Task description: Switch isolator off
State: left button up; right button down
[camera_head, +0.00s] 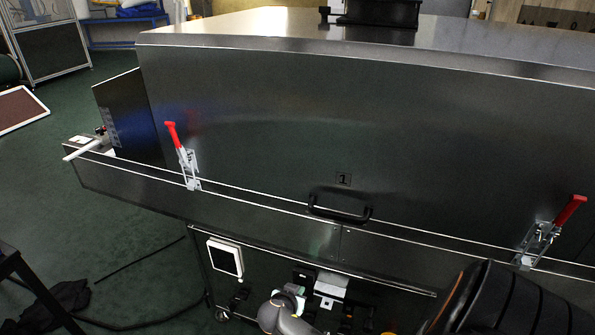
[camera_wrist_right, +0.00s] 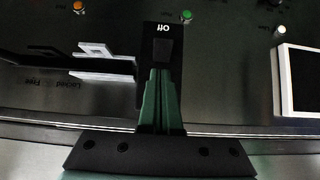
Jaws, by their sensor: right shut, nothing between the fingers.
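In the right wrist view a black plate marked "Off" (camera_wrist_right: 166,27) shows upside down on a dark panel; it looks like part of the isolator. My right gripper (camera_wrist_right: 162,68) is shut and empty, its fingers pointing at this plate and covering its lower part. I cannot tell whether the fingertips touch it. The isolator's handle and its position are not clear. In the head view my right wrist is low in the middle, under the dryer's front edge, with the fingers hard to make out. My left gripper is not in view.
A white lever (camera_wrist_right: 106,62) by the words "Locked" and "Free" sits beside the fingers. Orange (camera_wrist_right: 78,7) and green (camera_wrist_right: 187,15) buttons and a white-framed screen (camera_head: 225,257) are nearby. The steel hood (camera_head: 330,130) with red clamps (camera_head: 172,135) and a black handle (camera_head: 340,207) overhangs.

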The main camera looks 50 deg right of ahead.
jog(key=p+v, duration=0.2)
jog(key=v, duration=0.5)
jog(key=shift+a, duration=0.2)
jog(key=shift+s+r, duration=0.1)
jog(key=shift+r, duration=0.05)
dwell(0.4)
